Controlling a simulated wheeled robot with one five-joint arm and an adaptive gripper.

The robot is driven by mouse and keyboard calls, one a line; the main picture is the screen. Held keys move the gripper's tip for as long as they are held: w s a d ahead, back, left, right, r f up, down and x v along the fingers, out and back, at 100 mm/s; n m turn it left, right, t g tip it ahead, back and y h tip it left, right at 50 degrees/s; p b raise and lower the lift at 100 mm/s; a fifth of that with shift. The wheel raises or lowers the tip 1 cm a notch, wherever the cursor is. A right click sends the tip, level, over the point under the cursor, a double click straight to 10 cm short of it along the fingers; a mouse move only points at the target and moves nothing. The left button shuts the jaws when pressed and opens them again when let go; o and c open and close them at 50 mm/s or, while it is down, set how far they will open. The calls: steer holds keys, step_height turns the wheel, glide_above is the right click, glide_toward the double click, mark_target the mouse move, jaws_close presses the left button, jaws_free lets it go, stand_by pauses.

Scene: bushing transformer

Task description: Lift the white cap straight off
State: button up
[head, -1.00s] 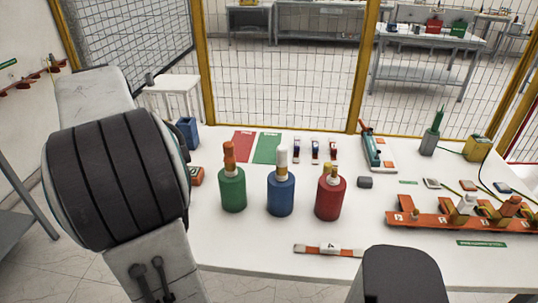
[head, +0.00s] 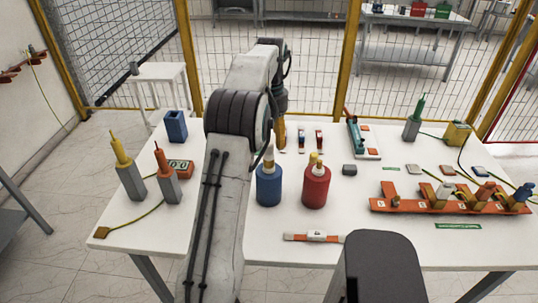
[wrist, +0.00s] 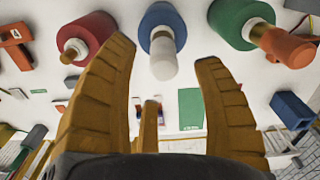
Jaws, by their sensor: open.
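The white cap (wrist: 163,62) sits on the blue bushing (head: 269,187), above a brass-coloured collar. In the head view the cap (head: 269,153) is partly hidden by my arm. My gripper (head: 281,132) reaches over the table close to the cap, its fingers pointing down. In the wrist view my gripper (wrist: 166,52) is open, and the white cap shows between its two ochre fingers. I see no finger touching the cap; the exact depth is hard to tell.
The red bushing (head: 316,187) stands close right of the blue one. The green bushing (wrist: 238,20) with an orange cap (wrist: 290,46) is hidden by my arm in the head view. A blue open box (head: 176,126) and an orange rack (head: 420,206) stand further off.

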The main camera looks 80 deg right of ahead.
mark_target(269, 154)
steer(key=shift+w+f, duration=0.2)
steer(key=shift+f, duration=3)
steer(key=shift+o, duration=0.2)
steer(key=shift+a, duration=0.1)
jaws_close()
